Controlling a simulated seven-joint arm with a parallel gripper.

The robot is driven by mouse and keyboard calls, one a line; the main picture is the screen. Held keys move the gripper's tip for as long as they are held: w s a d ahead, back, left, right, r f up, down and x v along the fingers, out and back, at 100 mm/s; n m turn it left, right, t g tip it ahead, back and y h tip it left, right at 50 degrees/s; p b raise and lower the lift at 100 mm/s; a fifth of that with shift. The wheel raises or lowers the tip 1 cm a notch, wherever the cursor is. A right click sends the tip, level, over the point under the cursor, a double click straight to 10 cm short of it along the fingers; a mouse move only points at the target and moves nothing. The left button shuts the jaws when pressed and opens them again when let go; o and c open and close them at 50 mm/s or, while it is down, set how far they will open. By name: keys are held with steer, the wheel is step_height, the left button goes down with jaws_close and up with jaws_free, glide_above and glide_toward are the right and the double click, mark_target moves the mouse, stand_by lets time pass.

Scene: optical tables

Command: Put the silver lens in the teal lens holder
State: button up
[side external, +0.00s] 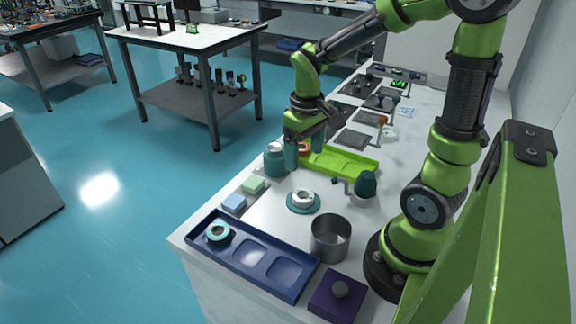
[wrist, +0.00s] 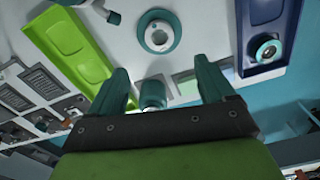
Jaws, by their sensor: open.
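A round teal base with a pale raised ring (side external: 303,199), which looks like the teal lens holder, stands on the white bench; it also shows in the wrist view (wrist: 158,36). A small round piece with a pale teal rim and dark centre (side external: 217,232) lies in the left compartment of the blue tray; it also shows in the wrist view (wrist: 267,49). I cannot tell for sure which round piece is the silver lens. My gripper (side external: 304,153) is open and empty, above the bench near the green tray, apart from both round pieces.
The blue tray (side external: 262,268) lies at the front edge. A lime-green tray (side external: 345,162), teal jar (side external: 274,163), metal cup (side external: 330,238), purple block (side external: 338,296), dark teal bulb (side external: 366,184) and green and blue blocks (side external: 253,186) stand around. Bench between holder and blue tray is clear.

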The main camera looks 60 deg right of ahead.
steer(key=s+a+r+m+t+y, duration=0.1)
steer(key=s+a+r+t+y, duration=0.1)
steer(key=s+a+r+t, duration=0.2)
steer(key=a+r+t, duration=0.3)
steer(key=a+r, duration=0.3)
steer(key=r, duration=0.1)
steer(key=shift+s+r+m, duration=0.15)
steer(key=shift+s+m, duration=0.05)
steer(key=shift+m, duration=0.2)
steer(key=shift+a, duration=0.1)
stand_by(0.6)
